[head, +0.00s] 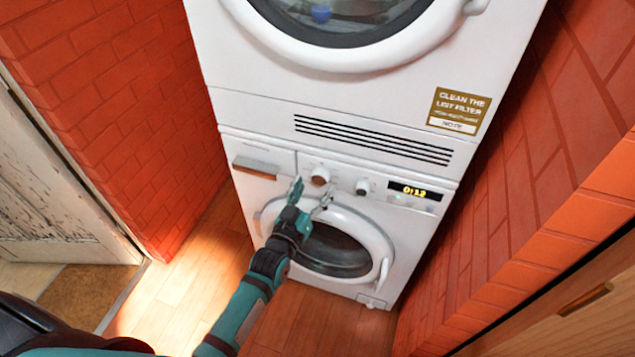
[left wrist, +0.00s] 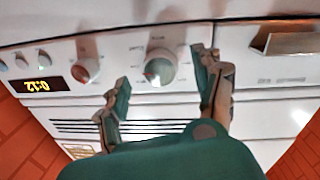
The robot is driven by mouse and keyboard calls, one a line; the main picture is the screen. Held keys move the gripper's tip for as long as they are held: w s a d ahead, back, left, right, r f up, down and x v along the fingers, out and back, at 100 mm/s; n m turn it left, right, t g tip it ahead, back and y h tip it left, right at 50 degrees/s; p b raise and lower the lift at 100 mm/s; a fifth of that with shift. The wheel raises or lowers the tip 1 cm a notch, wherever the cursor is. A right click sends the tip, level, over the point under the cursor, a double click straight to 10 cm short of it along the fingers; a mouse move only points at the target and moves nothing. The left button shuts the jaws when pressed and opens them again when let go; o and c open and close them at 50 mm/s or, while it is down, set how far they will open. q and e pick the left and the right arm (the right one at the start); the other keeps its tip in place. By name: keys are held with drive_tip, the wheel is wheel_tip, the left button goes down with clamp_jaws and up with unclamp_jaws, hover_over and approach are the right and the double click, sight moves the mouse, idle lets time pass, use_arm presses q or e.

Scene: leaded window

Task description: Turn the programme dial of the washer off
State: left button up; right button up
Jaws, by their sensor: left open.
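The washer (head: 245,205) is the lower white machine, with a round door. Its larger round dial (head: 320,175), most likely the programme dial, is on the control panel between the drawer and a smaller knob (head: 362,187). In the left wrist view the dial (left wrist: 160,67) appears between the fingertips, with small marks around it. My left gripper (head: 311,193) is open and empty, just in front of and slightly below the dial in the head view. Its fingers are spread to either side of the dial; I cannot tell whether they touch it. My right gripper is not in view.
A lit display (head: 414,191) reads about 0:12 right of the knobs. The detergent drawer (head: 256,167) is at the panel's left. A dryer (head: 250,70) is stacked above, with a vent grille below its door. Brick walls stand close on both sides; wooden floor lies in front.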

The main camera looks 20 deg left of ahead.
use_arm(q)
drive_tip(key=shift+w+d, duration=0.15)
drive_tip(key=shift+w, duration=1.2)
drive_tip(key=shift+c, duration=0.4)
drive_tip(key=c, duration=1.1)
drive_tip(key=shift+n, duration=0.4)
